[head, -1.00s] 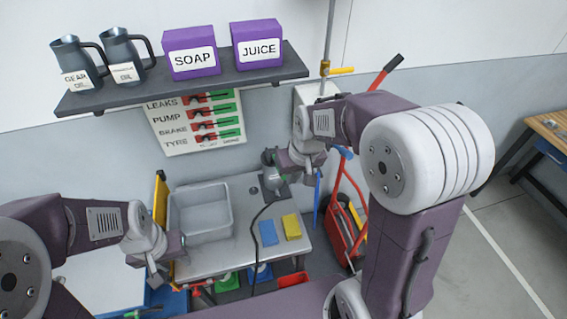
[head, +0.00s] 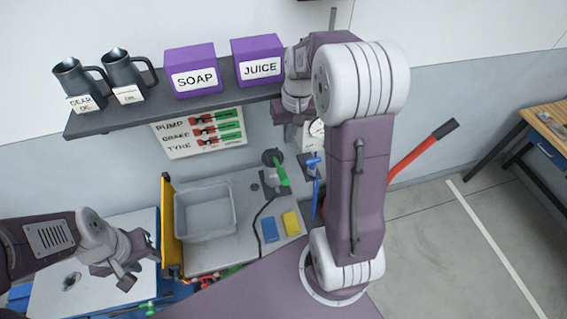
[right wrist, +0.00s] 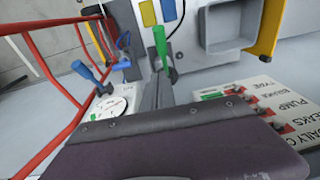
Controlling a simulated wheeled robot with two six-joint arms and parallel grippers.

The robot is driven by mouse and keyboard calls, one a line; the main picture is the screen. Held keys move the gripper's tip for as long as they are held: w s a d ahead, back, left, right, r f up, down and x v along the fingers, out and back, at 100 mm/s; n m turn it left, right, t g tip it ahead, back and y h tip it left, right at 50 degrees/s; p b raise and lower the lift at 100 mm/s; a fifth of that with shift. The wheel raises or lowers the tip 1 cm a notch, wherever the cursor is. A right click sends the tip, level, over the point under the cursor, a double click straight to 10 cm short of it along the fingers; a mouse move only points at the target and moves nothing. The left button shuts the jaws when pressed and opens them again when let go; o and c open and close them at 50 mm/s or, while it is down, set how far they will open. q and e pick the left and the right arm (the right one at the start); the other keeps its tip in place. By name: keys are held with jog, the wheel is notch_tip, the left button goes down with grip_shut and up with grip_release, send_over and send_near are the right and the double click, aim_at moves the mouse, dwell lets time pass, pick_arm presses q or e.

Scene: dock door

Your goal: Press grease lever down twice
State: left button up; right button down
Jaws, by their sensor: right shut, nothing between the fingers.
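A lever with a green handle (head: 282,174) stands on the right part of the workbench (head: 237,193). It also shows upright in the right wrist view (right wrist: 160,41). A second lever with a blue handle (head: 314,162) is to its right, beside a white gauge; it shows in the right wrist view too (right wrist: 89,73). No label tells which one is the grease lever. My right gripper (head: 287,117) is raised near the shelf's right end, above and apart from both levers, shut and empty. My left gripper (head: 143,262) is open and empty, left of the bench.
A shelf (head: 180,100) with jugs, a SOAP box (head: 192,72) and a JUICE box (head: 259,61) hangs over the bench. A grey bin (head: 204,212), a blue block and a yellow block lie on it. A red-framed cart stands to the right.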

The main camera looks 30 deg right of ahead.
jog(key=p, duration=0.3)
send_over(283, 171)
jog(key=f, duration=1.2)
jog(key=shift+s+d+f, duration=0.1)
jog(key=shift+d+f, duration=0.05)
jog(key=shift+d, duration=0.15)
jog(key=shift+s+a+f+p, duration=0.2)
jog(key=shift+s+f+p, duration=0.15)
jog(key=shift+f, duration=0.2)
jog(key=shift+w, duration=0.1)
jog(key=shift+f, duration=0.1)
